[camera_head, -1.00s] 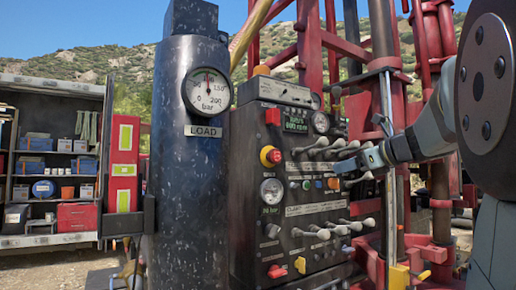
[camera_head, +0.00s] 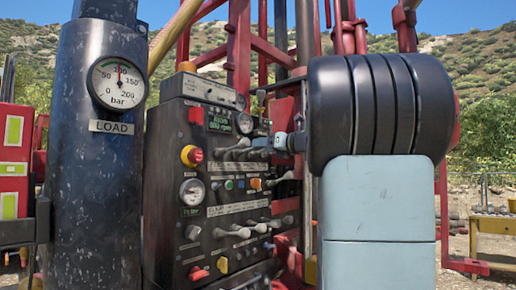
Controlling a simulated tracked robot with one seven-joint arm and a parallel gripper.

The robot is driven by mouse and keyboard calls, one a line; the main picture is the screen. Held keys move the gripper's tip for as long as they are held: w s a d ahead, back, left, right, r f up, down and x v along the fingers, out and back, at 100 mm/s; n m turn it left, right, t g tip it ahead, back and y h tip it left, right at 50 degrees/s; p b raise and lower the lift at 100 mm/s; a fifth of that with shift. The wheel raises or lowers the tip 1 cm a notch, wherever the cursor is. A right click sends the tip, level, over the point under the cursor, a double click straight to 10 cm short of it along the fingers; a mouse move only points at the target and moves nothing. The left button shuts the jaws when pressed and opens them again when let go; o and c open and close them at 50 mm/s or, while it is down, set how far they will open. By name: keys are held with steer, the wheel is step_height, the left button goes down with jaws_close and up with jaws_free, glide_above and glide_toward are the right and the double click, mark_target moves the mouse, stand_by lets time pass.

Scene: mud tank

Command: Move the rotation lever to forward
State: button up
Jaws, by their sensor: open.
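The control panel (camera_head: 200,180) is a dark upright box with two rows of grey-knobbed levers. The upper lever row (camera_head: 238,152) runs across its middle, and the lower lever row (camera_head: 240,231) sits below. The labels are too small to read, so I cannot tell which lever is the rotation lever. My gripper (camera_head: 276,142) is small and pale blue at the right end of the upper row, close to the levers. I cannot tell whether it touches one. It is open, and its fingertips are hard to make out. My arm hides the area right of the panel.
A dark column with a LOAD gauge (camera_head: 118,83) stands left of the panel. A red-and-yellow button (camera_head: 191,156) and a small pressure gauge (camera_head: 192,191) are on the panel's left side. Red rig framework (camera_head: 238,45) rises behind. A yellow table (camera_head: 490,237) stands far right.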

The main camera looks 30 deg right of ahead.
steer(key=shift+x, duration=2)
jaws_close()
